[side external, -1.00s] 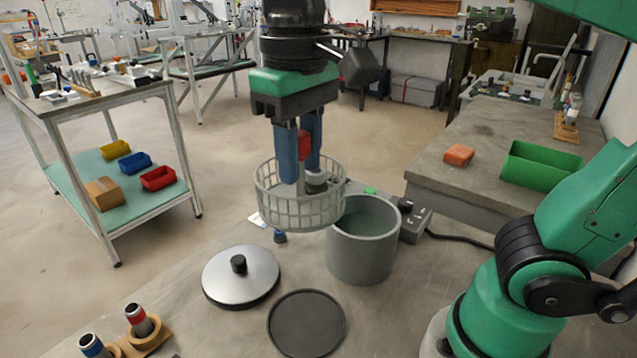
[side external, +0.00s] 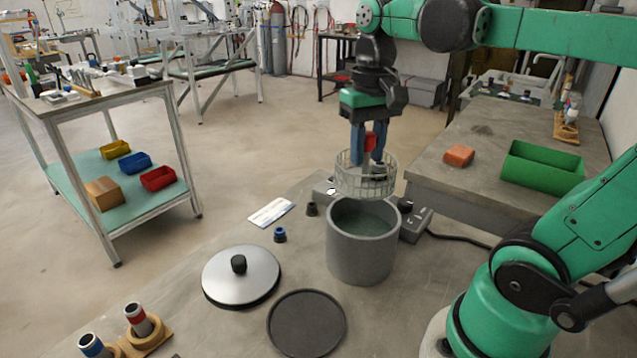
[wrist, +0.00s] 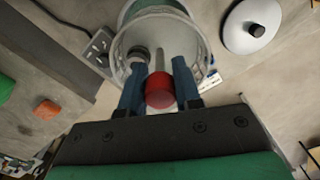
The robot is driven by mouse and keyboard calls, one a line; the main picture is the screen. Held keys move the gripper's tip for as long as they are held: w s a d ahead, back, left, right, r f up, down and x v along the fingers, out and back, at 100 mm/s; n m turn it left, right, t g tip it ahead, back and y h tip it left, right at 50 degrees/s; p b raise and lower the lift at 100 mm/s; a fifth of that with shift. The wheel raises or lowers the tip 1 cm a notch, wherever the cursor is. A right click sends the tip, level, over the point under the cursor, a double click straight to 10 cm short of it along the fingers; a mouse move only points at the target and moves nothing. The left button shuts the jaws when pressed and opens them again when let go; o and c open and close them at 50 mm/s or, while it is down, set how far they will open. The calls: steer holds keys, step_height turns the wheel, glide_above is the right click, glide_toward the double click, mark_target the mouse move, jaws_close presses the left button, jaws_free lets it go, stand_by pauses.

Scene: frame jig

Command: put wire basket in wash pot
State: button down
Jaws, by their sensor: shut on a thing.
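The wire basket (side external: 352,184), pale grey with an open grid wall, hangs from my gripper (side external: 369,155). My gripper's blue fingers are shut on the basket's upright handle with a red grip (side external: 370,141); the red grip also shows between the fingers in the wrist view (wrist: 160,90). A dark-and-grey part sits inside the basket. The grey wash pot (side external: 358,256) stands open on the table, with greenish liquid inside. In the side view the basket appears above the pot's back rim, apart from it; the exact gap is hard to tell.
A silver lid with black knob (side external: 241,275) and a dark round tray (side external: 306,323) lie left and front of the pot. A control box (side external: 416,224) with cable is right of it. Small blue (side external: 280,235) and black (side external: 312,209) pieces and a white card (side external: 271,212) lie behind left.

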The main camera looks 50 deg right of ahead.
steer(key=shift+s+d+f, duration=0.1)
steer(key=shift+d+f, duration=0.2)
steer(key=shift+f, duration=2.3)
steer(key=shift+f, duration=0.15)
steer(key=shift+f, duration=4.85)
steer(key=c, duration=0.5)
jaws_free()
steer(key=shift+c, duration=0.2)
steer(key=c, duration=0.3)
